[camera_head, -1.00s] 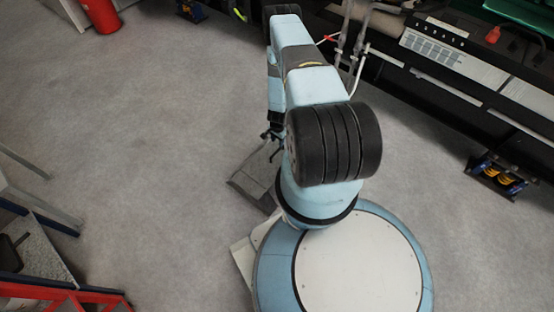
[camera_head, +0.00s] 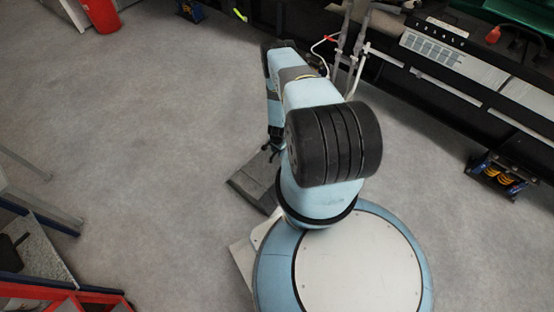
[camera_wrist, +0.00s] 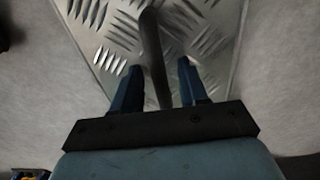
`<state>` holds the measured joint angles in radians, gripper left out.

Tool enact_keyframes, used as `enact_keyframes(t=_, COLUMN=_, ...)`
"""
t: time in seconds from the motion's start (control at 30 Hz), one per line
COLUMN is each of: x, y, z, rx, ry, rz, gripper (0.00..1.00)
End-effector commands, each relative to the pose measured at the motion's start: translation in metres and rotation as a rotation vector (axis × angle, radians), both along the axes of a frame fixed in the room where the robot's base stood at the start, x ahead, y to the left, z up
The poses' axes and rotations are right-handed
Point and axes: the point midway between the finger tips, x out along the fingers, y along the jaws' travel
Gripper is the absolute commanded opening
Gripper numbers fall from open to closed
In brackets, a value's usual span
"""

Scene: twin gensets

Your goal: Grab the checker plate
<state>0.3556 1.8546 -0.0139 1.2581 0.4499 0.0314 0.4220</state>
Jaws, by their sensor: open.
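The checker plate (camera_wrist: 215,35) fills the upper middle of the wrist view, a grey metal sheet with raised tread marks. A dark bar-like handle (camera_wrist: 155,55) runs over it. My gripper (camera_wrist: 158,78) is open, with one blue finger on each side of the bar. I cannot tell whether either finger touches the bar. In the head view the plate (camera_head: 250,182) looks like a dark sheet on the floor, partly hidden by my arm. My gripper (camera_head: 270,150) shows small at its far edge.
Grey floor is clear to the left. A dark machine bench (camera_head: 455,100) runs along the upper right, with a blue device with orange coils (camera_head: 497,175) at its foot. A red cylinder (camera_head: 101,14) stands at the upper left, and a red frame (camera_head: 70,298) at the lower left.

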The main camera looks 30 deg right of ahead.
Motion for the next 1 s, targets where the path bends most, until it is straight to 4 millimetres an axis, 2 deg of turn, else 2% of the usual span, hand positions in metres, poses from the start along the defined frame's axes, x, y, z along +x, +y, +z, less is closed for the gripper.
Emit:
enact_keyframes(t=0.1, x=-0.0001, y=0.0002, z=-0.0059, rx=0.000, ry=0.000, rz=0.000, gripper=0.43)
enact_keyframes(t=0.37, x=0.0002, y=0.0003, z=-0.0068, rx=0.000, ry=0.000, rz=0.000, gripper=0.43)
enact_keyframes(t=0.8, x=0.0004, y=0.0007, z=-0.0067, rx=0.000, ry=-0.001, rz=0.001, gripper=0.01)
enact_keyframes(t=1.0, x=0.0005, y=0.0008, z=-0.0066, rx=0.000, ry=-0.001, rz=0.001, gripper=0.00)
